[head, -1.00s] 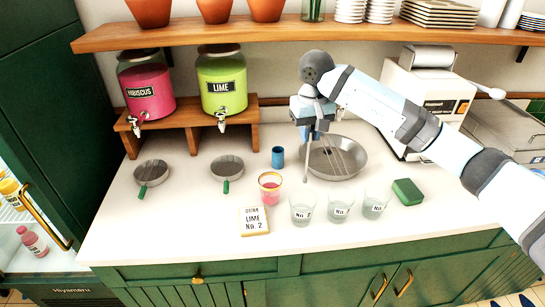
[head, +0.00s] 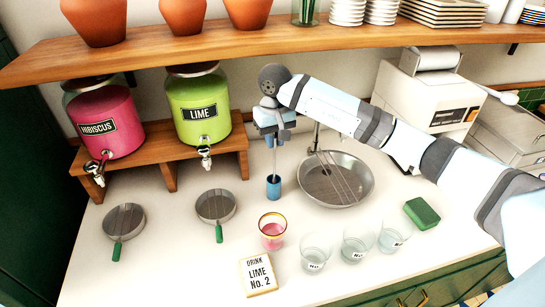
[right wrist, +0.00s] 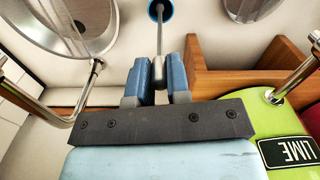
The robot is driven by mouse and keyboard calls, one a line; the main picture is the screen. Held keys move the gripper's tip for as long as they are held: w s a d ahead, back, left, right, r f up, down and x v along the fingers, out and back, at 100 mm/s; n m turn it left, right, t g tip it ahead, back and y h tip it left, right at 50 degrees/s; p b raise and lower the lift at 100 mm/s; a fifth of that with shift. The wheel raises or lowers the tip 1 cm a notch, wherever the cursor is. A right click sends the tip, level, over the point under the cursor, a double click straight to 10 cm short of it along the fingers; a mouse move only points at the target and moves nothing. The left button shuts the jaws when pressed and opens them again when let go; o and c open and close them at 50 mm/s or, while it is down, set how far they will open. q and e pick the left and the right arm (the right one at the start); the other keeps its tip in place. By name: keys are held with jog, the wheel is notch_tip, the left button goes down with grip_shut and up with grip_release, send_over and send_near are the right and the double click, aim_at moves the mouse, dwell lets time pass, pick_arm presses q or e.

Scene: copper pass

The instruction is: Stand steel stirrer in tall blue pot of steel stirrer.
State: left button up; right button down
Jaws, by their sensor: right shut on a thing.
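My right gripper (head: 275,132) points down above the tall blue pot (head: 273,188). It is shut on the steel stirrer (head: 275,160), which hangs about upright between its fingers. In the right wrist view the stirrer (right wrist: 159,40) runs from the fingers (right wrist: 159,83) to the blue pot's round mouth (right wrist: 151,10). Its lower end shows within the rim; how deep it is I cannot tell. The pot stands upright on the counter. My left gripper is not in view.
A steel sink basin (head: 345,200) lies right of the pot, with a tap behind. The lime dispenser (head: 200,115) stands on a wooden stand at left. A shelf (head: 300,44) crosses above.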

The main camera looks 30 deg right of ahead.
notch_tip(320, 180, down, 5)
jog(key=shift+p, duration=0.5)
jog(key=shift+f, duration=0.1)
jog(key=c, duration=1.1)
grip_release()
jog(key=shift+w, duration=0.1)
notch_tip(320, 180, up, 11)
jog(key=b, duration=0.3)
jog(key=shift+r, duration=0.65)
